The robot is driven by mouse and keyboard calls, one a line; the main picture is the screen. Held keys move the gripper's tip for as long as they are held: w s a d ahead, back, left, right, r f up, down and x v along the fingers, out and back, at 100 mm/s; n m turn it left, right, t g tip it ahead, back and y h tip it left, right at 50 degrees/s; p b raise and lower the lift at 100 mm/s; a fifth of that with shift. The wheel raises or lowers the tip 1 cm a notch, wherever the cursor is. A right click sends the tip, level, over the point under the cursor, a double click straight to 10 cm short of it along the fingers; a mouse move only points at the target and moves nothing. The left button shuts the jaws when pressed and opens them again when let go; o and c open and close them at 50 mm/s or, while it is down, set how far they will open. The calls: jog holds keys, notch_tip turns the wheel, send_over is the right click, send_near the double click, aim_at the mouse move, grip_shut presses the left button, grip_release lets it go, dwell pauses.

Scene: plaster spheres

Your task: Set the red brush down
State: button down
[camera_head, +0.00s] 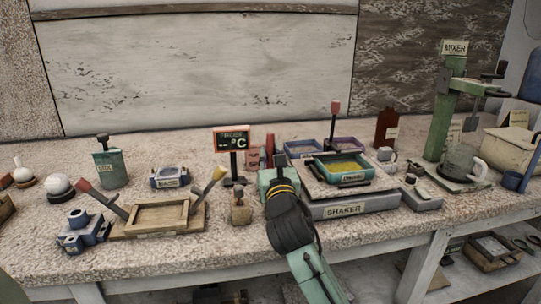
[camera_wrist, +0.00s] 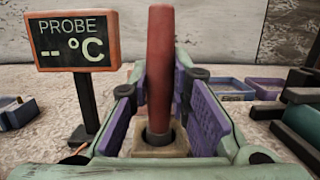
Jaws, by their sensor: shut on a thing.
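The red brush (camera_wrist: 160,65) stands upright between the purple pads of my gripper (camera_wrist: 157,98) in the wrist view. My gripper is shut on it. Its lower end meets a tan square block (camera_wrist: 175,150) with a dark round opening; I cannot tell whether it rests there or is held just above. In the head view the red handle (camera_head: 270,144) shows just behind my gripper (camera_head: 279,172), near the middle of the bench. The fingertips and the brush's lower part are hidden there by my arm.
The probe display (camera_head: 232,141) stands close on the left and also shows in the wrist view (camera_wrist: 72,42). The shaker (camera_head: 347,207) with a green tray (camera_head: 343,168) is close on the right. A wooden frame (camera_head: 158,217) lies left. Bare bench shows at the front left.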

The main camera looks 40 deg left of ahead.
aim_at(271, 145)
jog(key=shift+f, duration=0.3)
jog(key=c, duration=1.4)
grip_release()
jog(key=shift+r+p, duration=1.15)
jog(key=shift+r, duration=0.85)
